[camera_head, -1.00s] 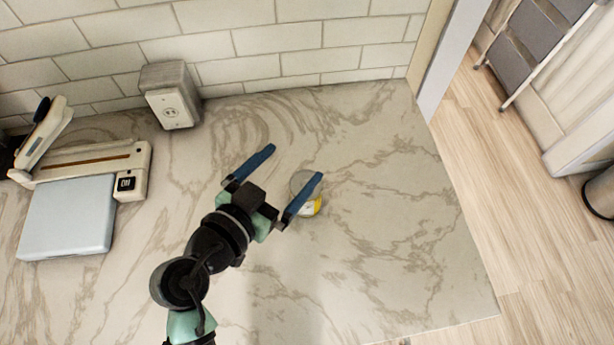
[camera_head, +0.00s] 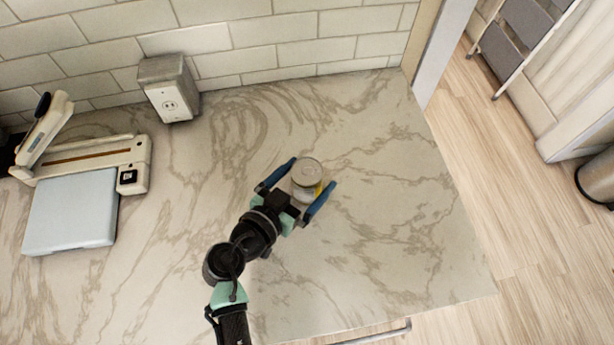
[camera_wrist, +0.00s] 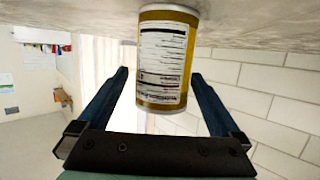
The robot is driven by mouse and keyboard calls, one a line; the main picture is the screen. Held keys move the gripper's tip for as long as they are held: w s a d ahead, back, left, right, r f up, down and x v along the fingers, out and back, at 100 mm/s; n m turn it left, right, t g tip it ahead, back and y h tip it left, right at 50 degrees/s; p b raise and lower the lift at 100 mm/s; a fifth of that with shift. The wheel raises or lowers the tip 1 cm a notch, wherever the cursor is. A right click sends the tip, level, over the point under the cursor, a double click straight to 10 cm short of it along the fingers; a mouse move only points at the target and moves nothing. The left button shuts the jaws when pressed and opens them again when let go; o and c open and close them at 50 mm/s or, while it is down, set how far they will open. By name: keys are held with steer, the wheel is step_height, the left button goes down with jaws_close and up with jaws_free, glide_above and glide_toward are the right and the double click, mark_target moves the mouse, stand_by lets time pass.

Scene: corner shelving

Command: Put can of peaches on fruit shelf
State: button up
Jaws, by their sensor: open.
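A small can (camera_head: 306,173) with a silvery lid and a yellow-edged label stands on the marble counter. In the wrist view the can (camera_wrist: 164,60) shows a white printed panel on a gold-yellow label; I cannot read a name on it. My gripper (camera_head: 307,182) is open, with one blue finger on each side of the can. In the wrist view the fingers of my gripper (camera_wrist: 165,95) show gaps on both sides of the can. I see no fruit shelf in these frames.
A grey outlet box (camera_head: 170,90) stands against the white brick wall (camera_head: 290,45). A light-blue and cream device (camera_head: 75,205) sits at the left. The counter (camera_head: 400,190) right of the can is clear up to its edge; wooden floor (camera_head: 510,190) lies beyond.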

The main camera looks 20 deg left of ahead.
steer(key=shift+p+x, duration=0.45)
steer(key=shift+x, duration=1.35)
steer(key=shift+a, duration=0.2)
steer(key=shift+c, duration=0.2)
steer(key=shift+r, duration=0.1)
jaws_close()
